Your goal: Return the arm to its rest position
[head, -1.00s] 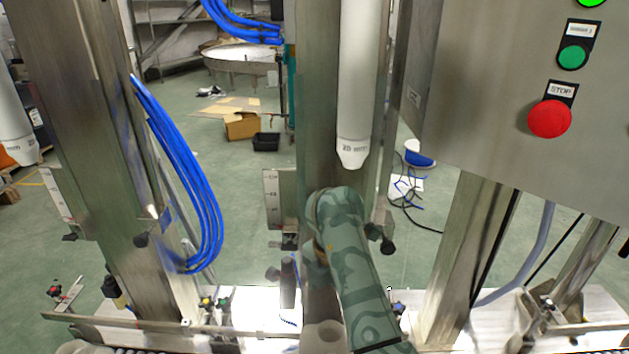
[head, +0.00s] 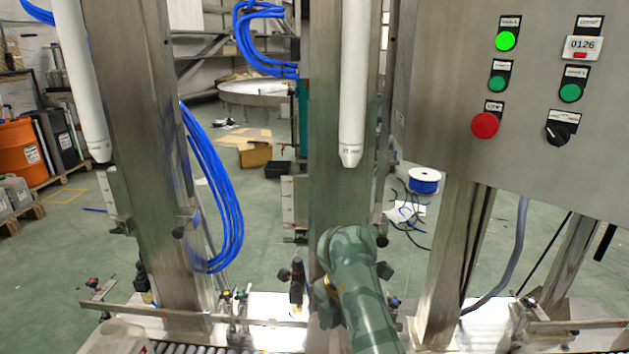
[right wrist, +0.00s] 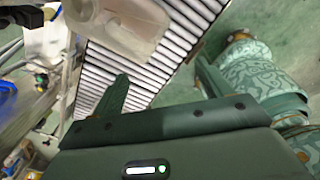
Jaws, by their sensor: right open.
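My right arm (head: 362,295), in green camouflage, rises from the bottom middle of the head view, with its bend in front of the central steel post. Its gripper does not show there. In the right wrist view my right gripper (right wrist: 162,88) is open, its two dark green fingers apart with nothing between them. The fingers point toward the roller conveyor (right wrist: 157,72). A whitish jug (right wrist: 125,25) is on the rollers beyond the fingers, apart from them. My left gripper is in neither view.
A steel control panel (head: 450,60) with a red stop button (head: 485,125) fills the upper right. White filling lances (head: 353,90) hang beside steel posts (head: 165,200). The conveyor and a low rail run along the bottom. Blue hoses (head: 215,190) loop at left.

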